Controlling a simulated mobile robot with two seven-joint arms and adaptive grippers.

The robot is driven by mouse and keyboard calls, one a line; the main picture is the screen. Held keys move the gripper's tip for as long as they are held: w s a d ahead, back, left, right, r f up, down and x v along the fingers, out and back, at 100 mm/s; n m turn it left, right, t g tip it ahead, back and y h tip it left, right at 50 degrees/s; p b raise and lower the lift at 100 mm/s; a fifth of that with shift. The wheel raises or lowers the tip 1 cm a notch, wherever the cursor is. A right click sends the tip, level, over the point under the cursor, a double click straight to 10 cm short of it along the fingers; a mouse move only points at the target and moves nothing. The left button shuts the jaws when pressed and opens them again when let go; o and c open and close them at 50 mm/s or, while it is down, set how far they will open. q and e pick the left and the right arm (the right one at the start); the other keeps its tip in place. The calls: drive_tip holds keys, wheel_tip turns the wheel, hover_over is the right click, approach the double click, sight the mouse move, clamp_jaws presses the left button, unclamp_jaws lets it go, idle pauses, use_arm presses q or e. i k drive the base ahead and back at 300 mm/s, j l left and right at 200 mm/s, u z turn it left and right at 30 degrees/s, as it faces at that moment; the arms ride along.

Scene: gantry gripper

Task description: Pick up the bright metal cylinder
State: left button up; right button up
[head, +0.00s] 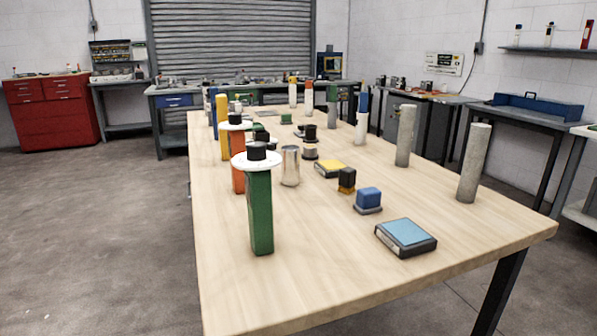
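The bright metal cylinder (290,166) stands upright on the wooden table, left of the table's middle. It is shiny silver and looks short and wide, like a cup or can. It stands just behind and right of a tall green post (260,212) topped by a white disc and a black cap. A small black-and-silver piece (310,143) stands close to its right. Neither of my grippers shows in the head view, so their state is hidden.
An orange post (238,178) with a white disc stands left of the cylinder. Grey columns (405,136) (470,163) stand at the right. The table's near left is clear.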

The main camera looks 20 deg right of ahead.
sight(290, 153)
drive_tip(key=j+z, duration=0.15)
drive_tip(key=j, duration=0.2)
drive_tip(key=k+j+z, duration=0.2)
drive_tip(key=j, duration=0.2)
drive_tip(key=j+z, duration=0.15)
drive_tip(key=j, duration=0.2)
drive_tip(key=j+z, duration=0.3)
drive_tip(key=j, duration=0.25)
drive_tip(key=k+j+z, duration=0.1)
drive_tip(key=j+z, duration=0.2)
drive_tip(key=j, duration=0.25)
drive_tip(key=i+j+z, duration=0.2)
drive_tip(key=j, duration=0.15)
drive_tip(key=j+z, duration=0.4)
drive_tip(key=j, duration=0.3)
drive_tip(key=i+j+z, duration=0.35)
drive_tip(key=j, duration=0.35)
drive_tip(key=j+z, duration=0.35)
drive_tip(key=j, duration=0.4)
drive_tip(key=i+j+z, duration=0.1)
drive_tip(key=j+z, duration=0.25)
drive_tip(key=j, duration=0.45)
